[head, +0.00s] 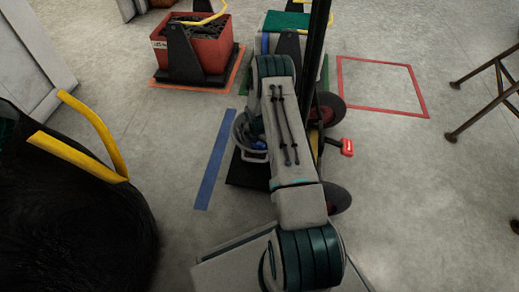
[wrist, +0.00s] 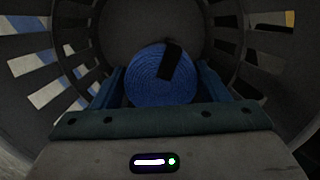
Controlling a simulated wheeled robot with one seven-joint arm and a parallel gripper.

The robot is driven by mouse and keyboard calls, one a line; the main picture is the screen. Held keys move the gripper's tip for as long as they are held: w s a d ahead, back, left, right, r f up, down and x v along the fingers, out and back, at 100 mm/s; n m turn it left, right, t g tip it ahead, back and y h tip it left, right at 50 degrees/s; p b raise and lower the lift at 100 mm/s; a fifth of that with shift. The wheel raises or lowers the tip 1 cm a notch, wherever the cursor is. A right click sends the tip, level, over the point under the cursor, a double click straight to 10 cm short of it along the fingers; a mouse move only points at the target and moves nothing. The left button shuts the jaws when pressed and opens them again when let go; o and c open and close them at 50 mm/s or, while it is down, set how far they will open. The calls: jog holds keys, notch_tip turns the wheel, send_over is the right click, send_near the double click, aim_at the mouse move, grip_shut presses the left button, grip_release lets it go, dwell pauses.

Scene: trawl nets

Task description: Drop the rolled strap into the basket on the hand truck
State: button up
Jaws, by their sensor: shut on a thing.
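The rolled strap (wrist: 150,88) is a blue coil with a black band, seen in the wrist view between the two blue fingers of my gripper (wrist: 161,80). My gripper is shut on it. Round the strap are the grey slotted walls of the basket (wrist: 254,48), so the strap is inside the basket's opening, with the basket floor beyond it. In the head view the basket (head: 239,132) stands on the hand truck (head: 247,176), partly hidden by my arm. A bit of blue shows inside it. The gap between strap and basket floor is unclear.
A red crate (head: 205,54) with dark contents stands at the back left. A dark net heap (head: 70,225) with yellow bars is at the left. A red floor outline (head: 384,62) encloses bare floor at the right. Rusty trestle legs (head: 480,78) stand at the right edge.

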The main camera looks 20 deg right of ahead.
aim_at(259, 148)
jog(key=shift+f+b, duration=0.7)
jog(key=shift+f, duration=1.25)
jog(key=shift+f, duration=0.25)
jog(key=shift+f, duration=0.4)
jog(key=o, duration=0.9)
jog(key=shift+r, duration=0.1)
jog(key=r+p, duration=0.1)
jog(key=r, duration=0.3)
jog(key=a+r+p, duration=0.1)
jog(key=r+p, duration=0.1)
jog(key=r, duration=0.2)
jog(key=s+r+p, duration=0.1)
jog(key=r+p, duration=0.1)
jog(key=r, duration=0.3)
jog(key=shift+a, duration=0.15)
jog(key=shift+r, duration=0.1)
